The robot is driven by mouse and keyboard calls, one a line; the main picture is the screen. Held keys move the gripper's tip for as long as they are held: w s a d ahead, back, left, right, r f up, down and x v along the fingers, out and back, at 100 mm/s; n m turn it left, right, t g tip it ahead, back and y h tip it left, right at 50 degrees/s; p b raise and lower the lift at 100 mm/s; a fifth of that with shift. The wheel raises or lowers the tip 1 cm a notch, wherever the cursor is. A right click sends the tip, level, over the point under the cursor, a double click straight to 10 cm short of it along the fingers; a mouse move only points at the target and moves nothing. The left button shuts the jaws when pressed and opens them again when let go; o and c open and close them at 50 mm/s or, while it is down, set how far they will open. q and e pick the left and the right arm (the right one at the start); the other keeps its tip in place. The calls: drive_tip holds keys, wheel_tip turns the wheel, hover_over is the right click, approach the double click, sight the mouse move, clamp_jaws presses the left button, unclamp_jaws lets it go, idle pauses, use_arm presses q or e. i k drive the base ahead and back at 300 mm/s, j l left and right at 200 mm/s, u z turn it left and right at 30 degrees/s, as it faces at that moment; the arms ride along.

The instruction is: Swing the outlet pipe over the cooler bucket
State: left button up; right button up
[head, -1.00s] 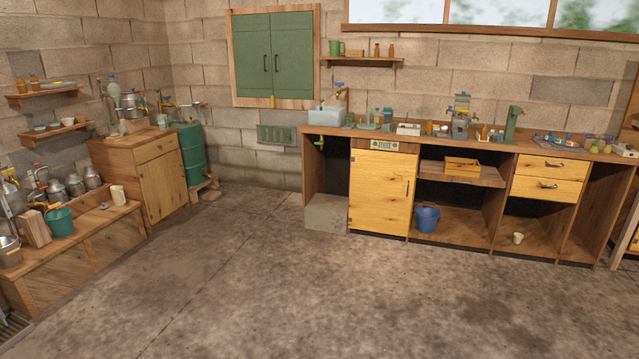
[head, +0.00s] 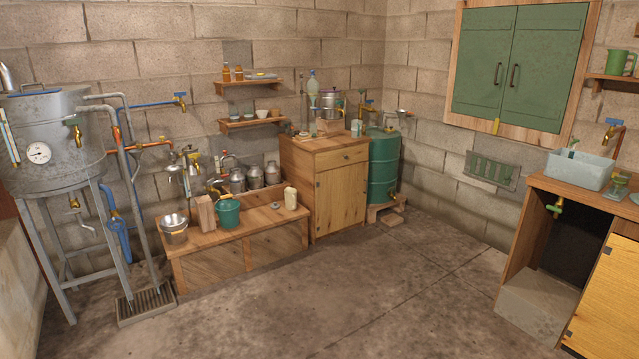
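A teal bucket (head: 228,213) stands on a low wooden bench (head: 210,240) along the left wall. A steel bucket (head: 174,229) stands at the bench's left end. I cannot tell which is the cooler bucket. Several small pipes and brass taps (head: 190,165) rise behind these buckets; the outlet pipe is too small to single out, and whether a spout lies over a bucket is unclear. A large grey metal still (head: 60,130) with a round dial stands on legs at the far left. Neither of my grippers is in view.
A floor drain grate (head: 146,306) lies between the still and the bench. A wooden cabinet (head: 340,195) and a green barrel (head: 384,175) stand right of the bench. A counter with a sink (head: 580,170) is at the right. The middle floor (head: 370,290) is clear.

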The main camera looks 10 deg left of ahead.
sight(156, 145)
drive_tip(key=i+j+u, duration=0.25)
drive_tip(key=i+u, duration=0.7)
drive_tip(key=i, duration=0.25)
drive_tip(key=i+l+u, duration=0.25)
drive_tip(key=i+u, duration=0.25)
drive_tip(key=i, duration=0.15)
